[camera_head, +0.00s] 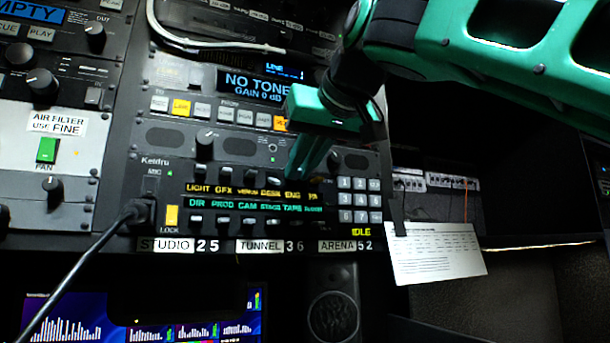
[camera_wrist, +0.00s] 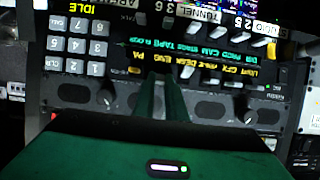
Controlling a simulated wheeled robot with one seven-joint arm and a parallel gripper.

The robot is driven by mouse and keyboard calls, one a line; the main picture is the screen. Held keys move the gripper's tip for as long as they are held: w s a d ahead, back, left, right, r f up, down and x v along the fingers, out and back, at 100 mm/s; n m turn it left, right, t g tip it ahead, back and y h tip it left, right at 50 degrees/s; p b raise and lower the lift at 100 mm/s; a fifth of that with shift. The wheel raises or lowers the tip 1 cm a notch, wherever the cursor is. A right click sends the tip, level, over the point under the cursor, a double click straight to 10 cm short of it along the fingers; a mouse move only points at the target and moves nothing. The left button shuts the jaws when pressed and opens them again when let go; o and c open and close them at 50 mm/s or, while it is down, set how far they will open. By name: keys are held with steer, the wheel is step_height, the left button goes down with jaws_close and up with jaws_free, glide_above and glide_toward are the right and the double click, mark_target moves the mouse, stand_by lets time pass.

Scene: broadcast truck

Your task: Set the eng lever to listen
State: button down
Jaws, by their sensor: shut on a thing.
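The intercom panel (camera_head: 150,215) has a row of small levers above yellow labels and a second row below green labels. The yellow ENG label (camera_head: 292,195) is lit and also shows in the wrist view (camera_wrist: 168,61). My green gripper (camera_head: 298,176) reaches down from above, with its fingertips just above that label. In the wrist view my fingers (camera_wrist: 163,77) are close together at the ENG position. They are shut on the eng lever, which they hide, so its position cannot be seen. The neighbouring desk lever (camera_head: 272,181) stands free to the left.
A number keypad (camera_head: 359,199) is just right of the gripper. A white card (camera_head: 435,252) hangs further right. A black cable (camera_head: 95,250) plugs into the panel's left side. A knob (camera_head: 205,140) and a lit display (camera_head: 252,84) are above.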

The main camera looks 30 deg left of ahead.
steer(key=shift+w+d+r+h, duration=0.25)
steer(key=shift+w+h, duration=0.05)
steer(key=c, duration=1.8)
jaws_free()
steer(key=shift+w+d, duration=0.1)
steer(key=shift+c, duration=0.2)
steer(key=shift+o, duration=0.2)
steer(key=shift+f, duration=0.1)
steer(key=shift+s, duration=0.2)
steer(key=v, duration=1)
steer(key=shift+r, duration=0.25)
